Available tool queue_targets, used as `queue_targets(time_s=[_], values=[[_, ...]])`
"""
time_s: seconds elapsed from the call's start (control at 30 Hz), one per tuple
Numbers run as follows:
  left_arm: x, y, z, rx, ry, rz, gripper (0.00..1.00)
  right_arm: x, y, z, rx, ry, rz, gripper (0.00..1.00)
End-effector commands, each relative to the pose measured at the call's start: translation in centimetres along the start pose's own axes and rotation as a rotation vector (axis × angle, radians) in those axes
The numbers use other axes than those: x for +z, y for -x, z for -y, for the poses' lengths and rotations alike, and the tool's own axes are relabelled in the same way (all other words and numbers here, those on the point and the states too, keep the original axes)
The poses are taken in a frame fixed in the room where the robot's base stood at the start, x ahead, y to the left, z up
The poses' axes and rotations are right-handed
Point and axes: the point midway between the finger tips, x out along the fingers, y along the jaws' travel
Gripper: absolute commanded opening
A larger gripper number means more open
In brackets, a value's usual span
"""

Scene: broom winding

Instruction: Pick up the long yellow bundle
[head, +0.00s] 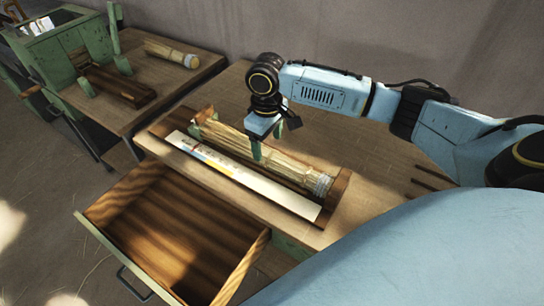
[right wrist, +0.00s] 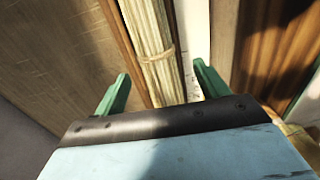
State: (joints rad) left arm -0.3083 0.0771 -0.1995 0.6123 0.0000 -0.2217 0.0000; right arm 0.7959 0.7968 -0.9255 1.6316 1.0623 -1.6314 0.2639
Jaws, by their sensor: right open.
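The long yellow bundle (head: 270,160) lies lengthwise in a wooden tray (head: 338,192) on the table, with a pale binding at its right end. In the right wrist view the bundle (right wrist: 148,45) runs between the two open green fingers (right wrist: 160,90). The fingers do not close on it, and I cannot tell how deep they reach beside it. My left gripper is not in view.
A white printed strip (head: 245,175) lies along the tray's front side. An open, empty wooden drawer (head: 170,235) juts out below the table. A shorter bundle (head: 170,52) and a green device (head: 70,45) are on the second table at the left. Thin rods lie at the right.

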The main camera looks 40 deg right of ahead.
Motion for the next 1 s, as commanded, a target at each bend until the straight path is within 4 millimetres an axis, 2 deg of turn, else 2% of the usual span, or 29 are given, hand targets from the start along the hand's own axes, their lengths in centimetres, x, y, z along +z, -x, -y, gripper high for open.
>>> queue_targets(time_s=[0.17,0.4,0.5,0.73,1.0], values=[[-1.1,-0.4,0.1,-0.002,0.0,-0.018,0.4,-0.2,-1.4,-0.1,0.0,-0.001,0.001,0.73],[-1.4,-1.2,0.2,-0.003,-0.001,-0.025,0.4,-0.6,-4.9,-0.5,0.0,0.0,0.0,0.73],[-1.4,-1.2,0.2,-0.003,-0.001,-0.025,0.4,-0.6,-5.5,-0.5,0.001,0.001,0.0,0.73],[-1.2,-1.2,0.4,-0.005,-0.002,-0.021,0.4,-0.6,-5.5,-0.5,0.001,0.001,-0.001,0.73],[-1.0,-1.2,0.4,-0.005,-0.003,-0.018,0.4,-0.6,-5.5,-0.5,0.001,0.001,-0.001,0.38]])
